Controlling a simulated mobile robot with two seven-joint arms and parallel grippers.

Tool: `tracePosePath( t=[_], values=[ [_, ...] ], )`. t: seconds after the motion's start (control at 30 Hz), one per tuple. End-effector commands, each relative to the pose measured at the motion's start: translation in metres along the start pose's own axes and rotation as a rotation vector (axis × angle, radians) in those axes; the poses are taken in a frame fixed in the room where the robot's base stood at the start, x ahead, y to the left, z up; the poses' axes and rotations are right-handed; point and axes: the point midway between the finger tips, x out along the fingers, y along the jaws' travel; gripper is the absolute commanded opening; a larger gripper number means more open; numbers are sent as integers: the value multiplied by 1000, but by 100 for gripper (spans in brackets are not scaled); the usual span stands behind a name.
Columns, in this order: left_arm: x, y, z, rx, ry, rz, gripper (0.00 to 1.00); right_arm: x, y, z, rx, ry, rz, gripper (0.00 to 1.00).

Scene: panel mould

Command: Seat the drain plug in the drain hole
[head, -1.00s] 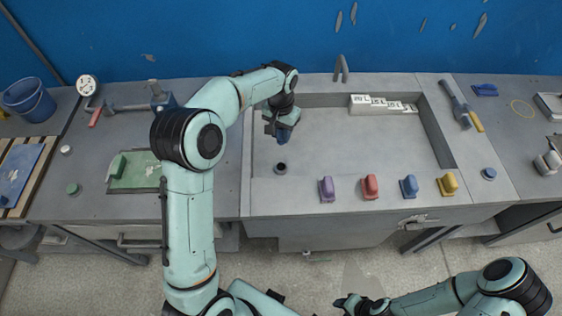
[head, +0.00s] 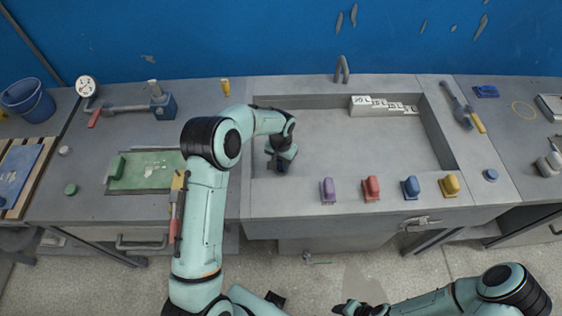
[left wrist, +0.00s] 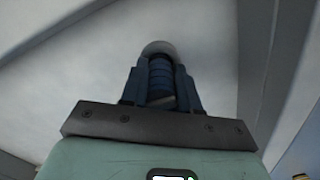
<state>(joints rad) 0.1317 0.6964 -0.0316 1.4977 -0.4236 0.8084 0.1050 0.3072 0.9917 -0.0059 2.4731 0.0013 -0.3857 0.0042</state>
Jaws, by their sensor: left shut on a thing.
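My left gripper (head: 278,165) reaches down into the left end of the grey sink basin (head: 345,140). It is shut, and its fingers cover the place of the drain hole, which I cannot see in the head view now. In the left wrist view the gripper (left wrist: 160,92) has a dark blue, ribbed piece between its fingers, which I take to be the drain plug (left wrist: 161,78). A rounded grey edge (left wrist: 158,47) shows just beyond the fingertips; I cannot tell whether it is the drain rim. How deep the plug sits is hidden. My right gripper (head: 352,304) is low in the head view, away from the sink.
Purple (head: 328,191), red (head: 371,188), blue (head: 410,187) and yellow (head: 450,186) handled blocks stand along the sink's front ledge. White numbered steps (head: 382,106) stand at the back. A tap (head: 342,69) rises behind the basin. The basin's middle is clear.

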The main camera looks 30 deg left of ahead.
Motion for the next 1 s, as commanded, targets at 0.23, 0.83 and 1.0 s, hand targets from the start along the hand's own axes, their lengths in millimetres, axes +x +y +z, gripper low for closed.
tracePosePath(
  t=[0.23,0.83,1.0],
  values=[
    [1,0,0,0,1,0,0,1,1,1,0,-1,0,43],
    [-12,0,-2,0,5,-1,56,0,0,0,0,0,0,43],
    [-46,0,-2,2,7,-2,56,-1,-1,-1,0,1,0,43]
  ],
)
